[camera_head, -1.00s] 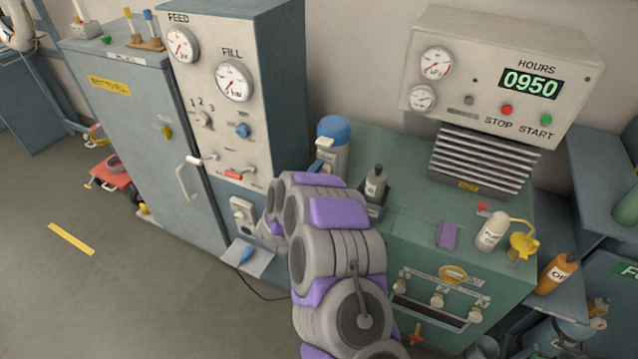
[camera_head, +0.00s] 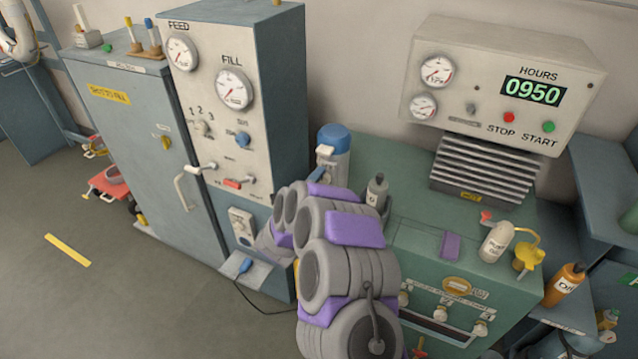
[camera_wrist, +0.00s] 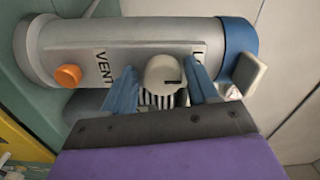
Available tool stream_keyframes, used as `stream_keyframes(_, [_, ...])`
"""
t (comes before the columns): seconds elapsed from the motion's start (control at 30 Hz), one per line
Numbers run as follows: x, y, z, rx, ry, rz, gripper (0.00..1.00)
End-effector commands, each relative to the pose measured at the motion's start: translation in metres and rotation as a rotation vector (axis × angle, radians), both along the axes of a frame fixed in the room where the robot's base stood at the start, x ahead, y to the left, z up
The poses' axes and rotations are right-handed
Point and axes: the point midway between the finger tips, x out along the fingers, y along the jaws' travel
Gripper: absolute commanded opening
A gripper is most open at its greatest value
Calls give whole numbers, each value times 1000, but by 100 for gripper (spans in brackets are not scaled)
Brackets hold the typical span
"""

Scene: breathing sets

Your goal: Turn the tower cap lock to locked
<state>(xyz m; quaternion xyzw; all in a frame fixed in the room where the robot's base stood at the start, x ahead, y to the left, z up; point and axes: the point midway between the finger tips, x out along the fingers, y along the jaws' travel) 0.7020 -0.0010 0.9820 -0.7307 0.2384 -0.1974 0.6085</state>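The tower (camera_head: 336,165) is a grey cylinder with a blue cap (camera_head: 333,137), standing at the left back of the green bench. In the wrist view the tower body (camera_wrist: 85,40) lies across the top, with the blue cap (camera_wrist: 237,48) at its right end. A round cream knob (camera_wrist: 163,72) with a dark mark pointing right sits between the words VENT and a partly covered "LO". My gripper (camera_wrist: 163,88) has its two blue fingers apart, one on each side of the knob. The right finger is very close to it; contact is unclear. In the head view my arm mostly hides the gripper.
An orange knob (camera_wrist: 68,76) sits left of VENT and a cream lever (camera_wrist: 243,75) sticks out by the cap. A grey-white panel cabinet (camera_head: 275,100) stands left of the tower. A small bottle (camera_head: 377,190) is right of it, partly behind my arm.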

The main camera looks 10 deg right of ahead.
Motion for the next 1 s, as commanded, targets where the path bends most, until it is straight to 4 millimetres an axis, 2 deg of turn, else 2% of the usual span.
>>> stream_keyframes(0.1, [0, 0, 0, -1, -1, 0, 69])
stream_keyframes(0.47, [-7, 7, 1, -1, 0, 2, 69])
stream_keyframes(0.67, [-36, 29, 1, 0, 4, 6, 69])
stream_keyframes(1.0, [-97, 74, 0, 1, 3, 7, 69])
